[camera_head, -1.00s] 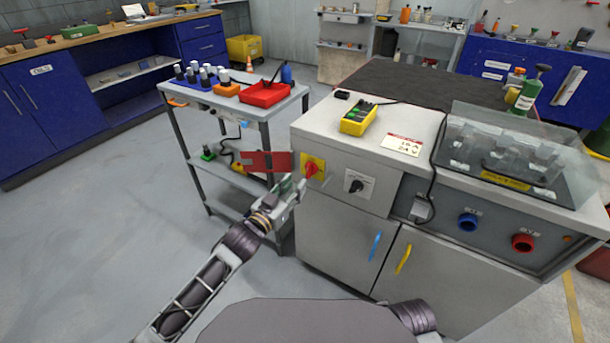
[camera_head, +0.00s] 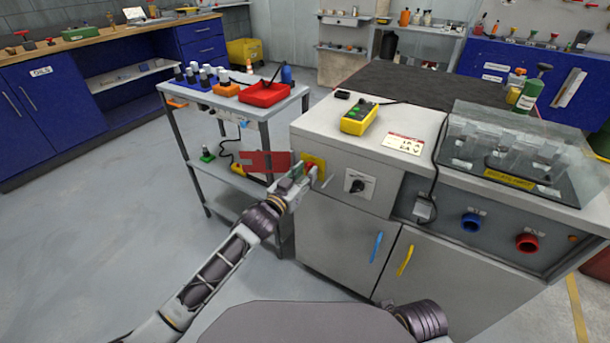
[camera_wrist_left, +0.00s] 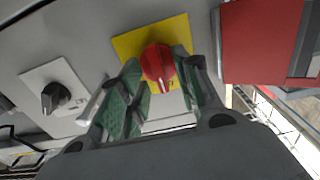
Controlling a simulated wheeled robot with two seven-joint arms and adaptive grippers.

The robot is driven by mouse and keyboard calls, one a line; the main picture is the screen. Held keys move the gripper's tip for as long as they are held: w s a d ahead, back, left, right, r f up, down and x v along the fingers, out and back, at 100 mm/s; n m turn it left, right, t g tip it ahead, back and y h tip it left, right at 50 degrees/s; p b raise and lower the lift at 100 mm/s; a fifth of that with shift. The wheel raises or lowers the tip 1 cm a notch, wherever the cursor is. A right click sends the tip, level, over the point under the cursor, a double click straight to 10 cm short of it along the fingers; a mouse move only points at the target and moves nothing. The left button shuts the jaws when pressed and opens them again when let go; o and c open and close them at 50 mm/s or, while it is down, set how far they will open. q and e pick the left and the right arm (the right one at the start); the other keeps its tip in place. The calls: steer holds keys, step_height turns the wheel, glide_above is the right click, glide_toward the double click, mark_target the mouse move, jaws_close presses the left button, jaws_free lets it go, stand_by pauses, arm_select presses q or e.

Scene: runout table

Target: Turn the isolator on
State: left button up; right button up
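The isolator is a red rotary knob (camera_wrist_left: 158,66) on a yellow plate (camera_wrist_left: 126,45) on the cabinet's front face. In the head view the yellow plate (camera_head: 319,163) shows, while the knob is mostly hidden behind my gripper. My left gripper (camera_wrist_left: 156,92) is open, its green-padded fingers on either side of the knob. I cannot tell whether the pads touch it. The left gripper also shows at the plate in the head view (camera_head: 303,177). My right gripper is not in view.
A black selector knob (camera_wrist_left: 55,97) on a white plate sits beside the isolator. A red panel (camera_head: 265,163) stands out just left of it. A yellow button box (camera_head: 358,119) lies on the cabinet top (camera_head: 330,120). A grey trolley (camera_head: 180,124) stands to the left.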

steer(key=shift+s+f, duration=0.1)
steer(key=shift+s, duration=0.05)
arm_select(q)
jaws_close()
